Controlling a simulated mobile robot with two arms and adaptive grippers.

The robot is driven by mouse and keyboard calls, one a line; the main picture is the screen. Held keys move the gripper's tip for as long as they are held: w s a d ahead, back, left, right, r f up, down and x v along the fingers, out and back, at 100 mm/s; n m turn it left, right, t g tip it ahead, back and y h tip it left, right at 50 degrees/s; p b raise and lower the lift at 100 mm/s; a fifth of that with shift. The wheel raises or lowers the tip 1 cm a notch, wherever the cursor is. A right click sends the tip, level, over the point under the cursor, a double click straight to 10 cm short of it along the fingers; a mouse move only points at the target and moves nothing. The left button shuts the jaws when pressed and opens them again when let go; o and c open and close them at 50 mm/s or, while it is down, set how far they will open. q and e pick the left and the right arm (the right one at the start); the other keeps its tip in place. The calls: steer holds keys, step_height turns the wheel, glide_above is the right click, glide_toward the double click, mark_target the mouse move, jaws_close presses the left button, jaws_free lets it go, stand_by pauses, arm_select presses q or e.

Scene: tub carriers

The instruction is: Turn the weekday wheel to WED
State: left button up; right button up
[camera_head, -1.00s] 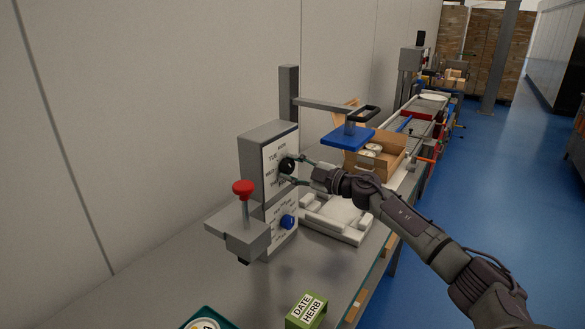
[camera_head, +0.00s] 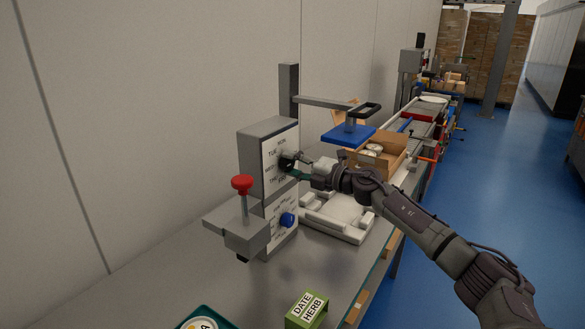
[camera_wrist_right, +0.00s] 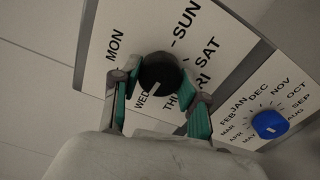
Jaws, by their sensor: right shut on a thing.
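The weekday wheel is a black round knob (camera_head: 286,161) on the white upper plate of a grey machine (camera_head: 262,150); it also shows in the right wrist view (camera_wrist_right: 160,72). Day names ring it: MON, SUN, SAT, FRI, THU and WED are readable there, and TUE is hidden by my gripper. A short white mark on the knob points toward WED. My right gripper (camera_head: 293,164) has its fingers on either side of the knob and is shut on it. My left gripper is not in view.
A blue month knob (camera_head: 288,220) sits below on the lower plate. A red-topped plunger (camera_head: 242,186) stands at the front left. A green DATE HERB block (camera_head: 307,311) and a teal tray (camera_head: 208,319) lie nearby. A white fixture (camera_head: 338,216) is under my arm.

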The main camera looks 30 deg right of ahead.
steer(key=shift+f+n, duration=0.15)
steer(key=shift+n, duration=0.35)
steer(key=o, duration=1.1)
steer(key=shift+o, duration=0.2)
steer(key=v, duration=1.2)
steer(key=shift+s+d, duration=0.1)
